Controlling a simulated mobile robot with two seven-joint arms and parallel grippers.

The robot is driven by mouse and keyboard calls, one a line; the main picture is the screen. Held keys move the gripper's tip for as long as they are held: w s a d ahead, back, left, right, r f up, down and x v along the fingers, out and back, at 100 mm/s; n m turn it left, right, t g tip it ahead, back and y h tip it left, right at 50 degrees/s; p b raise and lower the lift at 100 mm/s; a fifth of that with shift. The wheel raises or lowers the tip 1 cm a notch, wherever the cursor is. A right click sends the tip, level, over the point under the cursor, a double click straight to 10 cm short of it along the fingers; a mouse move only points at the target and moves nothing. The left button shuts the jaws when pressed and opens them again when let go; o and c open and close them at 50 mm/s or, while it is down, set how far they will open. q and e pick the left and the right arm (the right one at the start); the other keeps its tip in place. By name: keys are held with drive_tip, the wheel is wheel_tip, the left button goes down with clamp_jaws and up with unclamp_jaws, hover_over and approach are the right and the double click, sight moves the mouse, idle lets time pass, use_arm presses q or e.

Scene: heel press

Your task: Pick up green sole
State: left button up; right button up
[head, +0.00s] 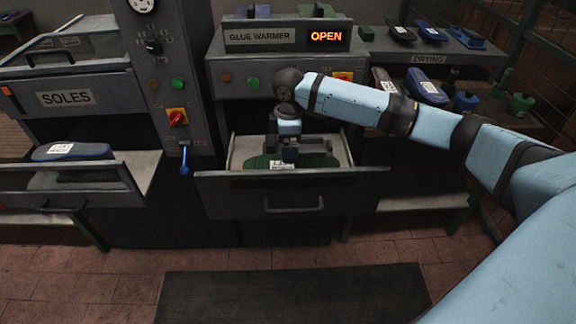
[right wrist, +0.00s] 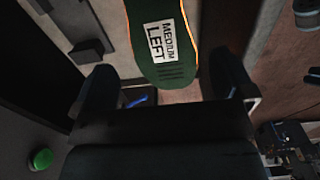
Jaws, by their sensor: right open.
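The green sole (head: 258,162) lies in the open drawer of the glue warmer, with a white label facing up. In the right wrist view the sole (right wrist: 178,72) shows its label reading MEDIUM LEFT, and its rounded end lies between my fingers. My right gripper (head: 289,155) reaches down into the drawer over the middle of the sole and hides part of it. In the right wrist view the right gripper (right wrist: 165,85) is open, with a finger on each side of the sole. I cannot tell whether the fingers touch it. My left gripper is not in view.
The drawer front (head: 290,190) stands out toward me, with a handle. At left, a blue sole (head: 72,151) lies in the open SOLES drawer (head: 132,172). A blue lever (head: 184,162) hangs beside it. The DRYING shelf (head: 445,60) at right holds several soles and blocks.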

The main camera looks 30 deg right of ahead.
sight(291, 166)
drive_tip(key=f, duration=0.6)
drive_tip(key=shift+s+d+f, duration=0.1)
drive_tip(key=shift+d+f, duration=0.15)
drive_tip(key=shift+d, duration=0.15)
drive_tip(key=shift+f, duration=0.1)
drive_tip(key=shift+f+p, duration=0.25)
drive_tip(key=shift+p, duration=0.3)
idle(0.3)
drive_tip(key=c, duration=0.7)
drive_tip(key=shift+c, duration=0.2)
